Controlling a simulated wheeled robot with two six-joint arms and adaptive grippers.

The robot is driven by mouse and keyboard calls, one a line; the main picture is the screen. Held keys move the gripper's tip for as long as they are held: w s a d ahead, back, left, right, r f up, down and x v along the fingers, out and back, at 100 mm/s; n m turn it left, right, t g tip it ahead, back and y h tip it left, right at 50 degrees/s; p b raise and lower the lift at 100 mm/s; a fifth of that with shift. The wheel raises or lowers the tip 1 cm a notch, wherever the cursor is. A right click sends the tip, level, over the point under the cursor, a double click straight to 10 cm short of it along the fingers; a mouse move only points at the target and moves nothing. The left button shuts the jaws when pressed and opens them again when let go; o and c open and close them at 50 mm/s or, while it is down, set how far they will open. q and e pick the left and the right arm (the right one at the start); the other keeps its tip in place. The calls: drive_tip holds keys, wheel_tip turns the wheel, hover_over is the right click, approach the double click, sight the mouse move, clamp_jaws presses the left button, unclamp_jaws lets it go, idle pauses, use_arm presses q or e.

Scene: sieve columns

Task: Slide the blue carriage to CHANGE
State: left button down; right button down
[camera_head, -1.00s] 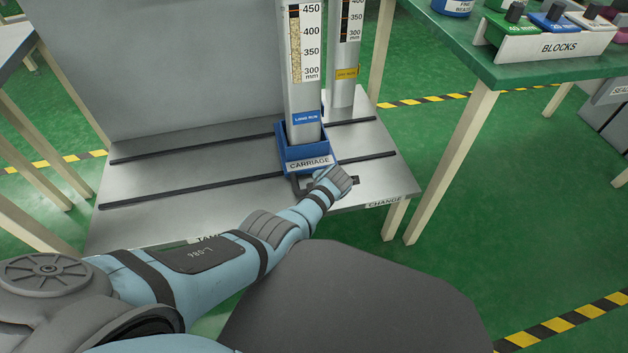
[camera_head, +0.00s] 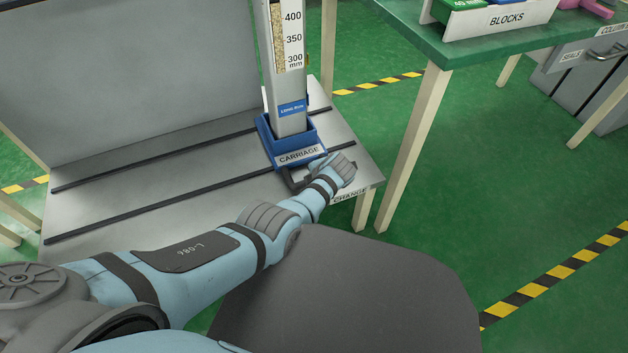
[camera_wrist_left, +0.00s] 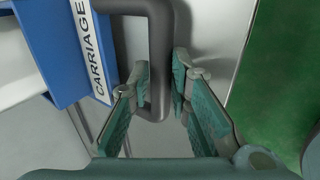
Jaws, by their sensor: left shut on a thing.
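A dark handle (camera_wrist_left: 160,50) sticks out from the carriage's front. My left gripper (camera_wrist_left: 160,105) is shut on this handle, its fingers on both sides of the bar. In the head view my left wrist covers the fingers and part of the handle. The CHANGE label (camera_head: 350,195) is on the bench's front edge, right of the carriage. My right gripper is not in view.
The front rail (camera_head: 150,207) runs across the bench top (camera_head: 110,225), clear left of the carriage. A grey panel (camera_head: 130,75) stands behind. A green table (camera_head: 470,45) with a BLOCKS tray (camera_head: 505,20) stands at the right. Green floor lies between.

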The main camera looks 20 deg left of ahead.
use_arm(q)
drive_tip(key=c, duration=1.8)
unclamp_jaws()
drive_tip(key=shift+r, duration=0.1)
wheel_tip(320, 180, up, 10)
drive_tip(key=shift+f, duration=0.1)
